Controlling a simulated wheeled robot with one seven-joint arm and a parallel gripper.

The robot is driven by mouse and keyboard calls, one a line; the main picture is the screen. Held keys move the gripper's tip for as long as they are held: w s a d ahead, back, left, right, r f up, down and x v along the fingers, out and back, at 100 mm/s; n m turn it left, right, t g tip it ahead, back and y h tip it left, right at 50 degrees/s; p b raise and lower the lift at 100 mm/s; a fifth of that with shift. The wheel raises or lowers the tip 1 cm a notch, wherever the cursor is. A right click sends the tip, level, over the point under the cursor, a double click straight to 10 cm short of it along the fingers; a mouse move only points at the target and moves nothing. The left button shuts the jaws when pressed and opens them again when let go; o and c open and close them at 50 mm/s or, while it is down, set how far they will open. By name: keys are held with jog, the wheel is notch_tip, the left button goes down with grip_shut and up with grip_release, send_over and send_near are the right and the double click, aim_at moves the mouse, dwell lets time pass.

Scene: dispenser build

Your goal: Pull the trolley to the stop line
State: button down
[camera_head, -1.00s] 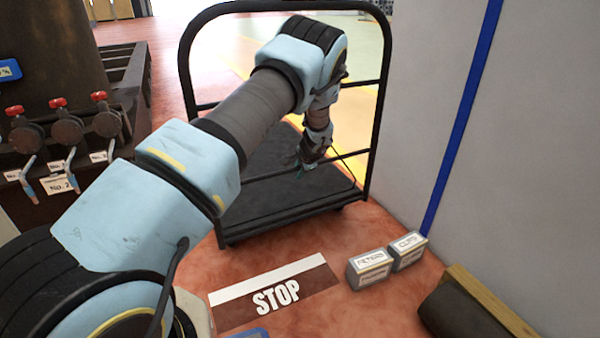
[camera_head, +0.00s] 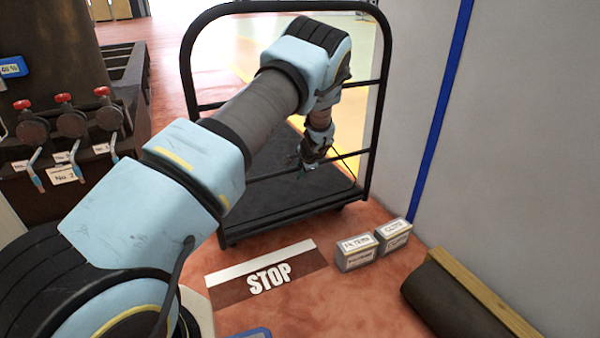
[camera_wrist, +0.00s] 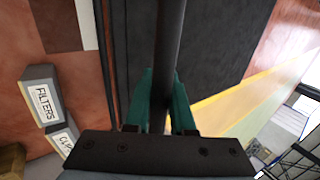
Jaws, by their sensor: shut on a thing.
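The trolley (camera_head: 262,203) is a black flat platform with a tall tubular handle frame at its near end. It stands just beyond the stop line (camera_head: 262,258), a white strip above a dark red panel reading STOP, with a small gap of floor between. My gripper (camera_head: 306,168) is at the handle frame's lower crossbar, low over the platform. In the wrist view, the teal fingers of my gripper (camera_wrist: 160,88) are shut around a black bar (camera_wrist: 170,40) of the trolley. The white strip (camera_wrist: 87,22) shows at upper left there.
Two small labelled boxes, one (camera_head: 355,252) beside the other (camera_head: 393,236), stand right of the STOP panel. A dark roll with a wooden edge (camera_head: 480,300) lies at lower right. A grey wall (camera_head: 520,130) is close on the right. A valve bench (camera_head: 75,130) stands left.

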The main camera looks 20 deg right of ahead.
jog(key=c, duration=0.7)
grip_release()
jog(key=p+v, duration=0.2)
jog(key=v, duration=0.8)
jog(key=shift+s+r, duration=0.2)
jog(key=shift+r, duration=0.15)
